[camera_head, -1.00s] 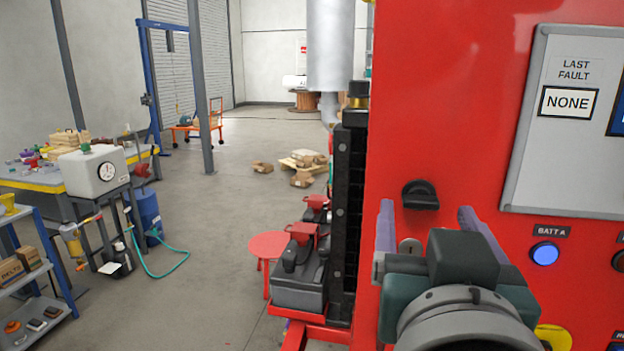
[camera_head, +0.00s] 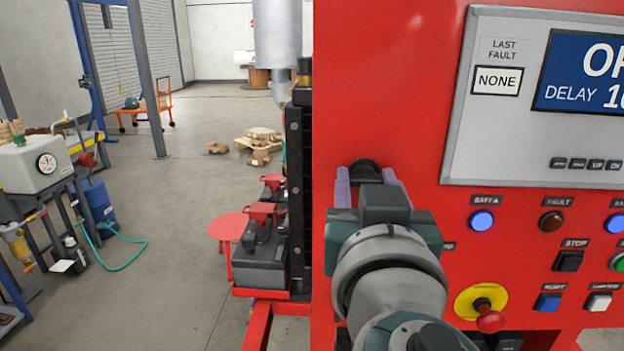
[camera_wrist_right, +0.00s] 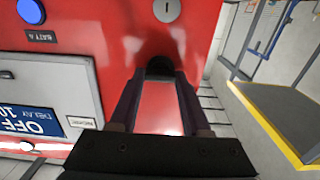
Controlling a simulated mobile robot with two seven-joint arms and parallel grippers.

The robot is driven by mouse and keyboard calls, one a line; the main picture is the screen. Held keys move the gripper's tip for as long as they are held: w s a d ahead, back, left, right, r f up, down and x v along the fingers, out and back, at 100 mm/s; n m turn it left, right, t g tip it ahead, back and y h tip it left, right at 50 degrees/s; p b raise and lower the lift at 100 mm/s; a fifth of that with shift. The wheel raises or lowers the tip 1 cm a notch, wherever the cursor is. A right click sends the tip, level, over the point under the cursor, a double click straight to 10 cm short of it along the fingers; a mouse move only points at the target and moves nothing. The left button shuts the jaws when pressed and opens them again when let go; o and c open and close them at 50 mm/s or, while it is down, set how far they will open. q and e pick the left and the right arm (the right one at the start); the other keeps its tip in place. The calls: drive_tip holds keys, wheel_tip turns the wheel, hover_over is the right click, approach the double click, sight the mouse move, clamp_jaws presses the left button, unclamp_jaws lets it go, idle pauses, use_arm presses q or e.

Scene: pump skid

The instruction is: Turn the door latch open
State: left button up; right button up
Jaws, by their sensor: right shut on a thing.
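The door latch (camera_head: 365,169) is a black knob on the left part of the red panel door. My right gripper (camera_head: 366,176) is at the latch, one purple finger on either side of it, shut on it. In the right wrist view the latch (camera_wrist_right: 159,66) shows dark between the ends of the two fingers (camera_wrist_right: 160,80). Much of its lower part is hidden by the gripper in the head view. A round keyhole lock (camera_wrist_right: 166,10) sits near the latch. My left gripper is in neither view.
The red panel (camera_head: 420,70) carries a grey display unit (camera_head: 462,110), lit buttons and a red emergency stop knob (camera_head: 490,318). Black batteries (camera_head: 262,262) and a red stool (camera_head: 229,226) stand left of it. Open floor lies further left.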

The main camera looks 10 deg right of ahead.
clamp_jaws()
drive_tip(key=n+b, duration=0.1)
drive_tip(key=n, duration=0.8)
drive_tip(key=n+b, duration=0.1)
drive_tip(key=n, duration=0.8)
drive_tip(key=shift+a+f, duration=0.15)
drive_tip(key=shift+a, duration=0.05)
idle(0.6)
